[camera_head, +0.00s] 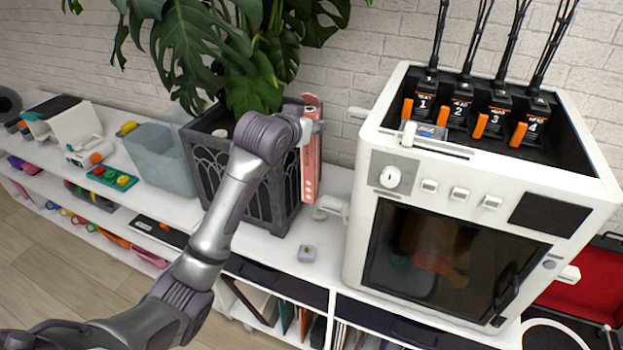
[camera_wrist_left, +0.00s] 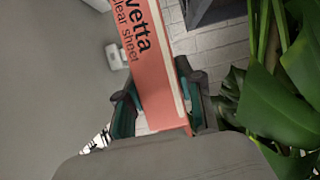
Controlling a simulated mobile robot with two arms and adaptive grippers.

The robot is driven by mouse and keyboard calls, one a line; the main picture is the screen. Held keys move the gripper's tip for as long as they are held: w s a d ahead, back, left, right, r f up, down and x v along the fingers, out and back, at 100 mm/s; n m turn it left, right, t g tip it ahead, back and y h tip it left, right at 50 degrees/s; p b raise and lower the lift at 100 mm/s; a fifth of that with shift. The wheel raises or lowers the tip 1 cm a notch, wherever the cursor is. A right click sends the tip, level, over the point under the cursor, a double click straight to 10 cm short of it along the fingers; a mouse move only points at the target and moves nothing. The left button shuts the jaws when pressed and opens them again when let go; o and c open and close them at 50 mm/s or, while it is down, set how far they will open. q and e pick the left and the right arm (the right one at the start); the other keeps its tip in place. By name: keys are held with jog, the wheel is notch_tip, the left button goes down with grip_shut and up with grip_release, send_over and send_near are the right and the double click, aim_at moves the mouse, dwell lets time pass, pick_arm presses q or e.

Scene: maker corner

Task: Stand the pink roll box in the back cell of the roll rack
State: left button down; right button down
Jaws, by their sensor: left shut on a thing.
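The pink roll box (camera_head: 311,170) is long, narrow and roughly upright in the head view. My left gripper (camera_head: 305,133) is shut on it near its upper end. In the left wrist view the box (camera_wrist_left: 150,65), with dark lettering, is clasped between the teal-and-dark fingers of the left gripper (camera_wrist_left: 158,108). A dark grey box with arched sides (camera_head: 262,195) stands just left of the pink box, under the plant. I cannot tell surely whether it is the roll rack; its inside is mostly hidden by leaves and my arm. My right gripper is not in view.
A white machine (camera_head: 372,240) with a dark window stands close on the right. Large plant leaves (camera_head: 185,50) hang over the dark box. A translucent bin (camera_head: 160,155) stands left. A small grey block (camera_head: 307,253) lies on the white counter (camera_head: 325,230) in front.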

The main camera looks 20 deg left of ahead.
aim_at(308, 183)
pick_arm(q)
notch_tip(308, 183, down, 13)
jog(key=shift+p, duration=0.95)
notch_tip(308, 183, down, 2)
jog(key=shift+f, duration=0.8)
jog(key=c, duration=0.7)
grip_release()
jog(key=shift+s, duration=0.1)
jog(key=b+v, duration=0.1)
jog(key=v, duration=1.1)
